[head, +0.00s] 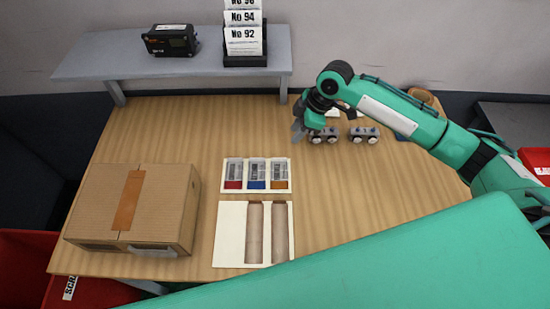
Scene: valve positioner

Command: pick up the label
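A white card (256,192) lies near the middle of the table and carries several small printed labels side by side. One has a red end (233,174), one a blue end (256,174), and one an orange end (279,174). My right gripper (299,127) is above the table, beyond the card and a little to its right, apart from it. Its grey fingers point down and to the left; whether they are open is too small to tell. My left gripper is not in view.
A cardboard box (132,207) stands at the left. A white board (230,232) with two brownish strips lies in front of the card. Small grey devices (364,134) sit by my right gripper. A raised shelf (130,61) at the back holds a black device (170,40) and numbered cards (244,36).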

